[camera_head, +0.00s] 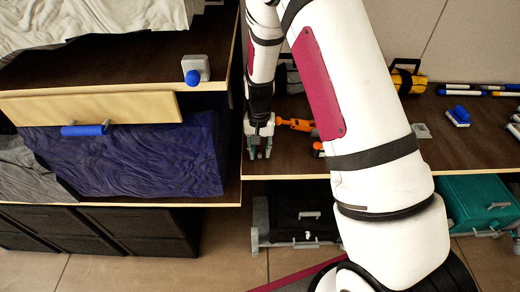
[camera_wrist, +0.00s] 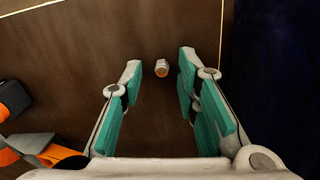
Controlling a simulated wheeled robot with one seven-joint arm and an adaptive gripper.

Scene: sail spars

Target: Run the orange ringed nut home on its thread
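My gripper (camera_head: 260,150) hangs over the brown shelf board near its front left corner, and its fingers stand apart. In the wrist view my gripper (camera_wrist: 160,63) shows two teal-padded fingers, open, with nothing touching them. In the head view my fingers mostly hide that spot.
An orange tool (camera_head: 298,125) lies right of my gripper, with a round orange part (camera_head: 318,149) near it. A blue knob on a grey block (camera_head: 458,116) stands right.

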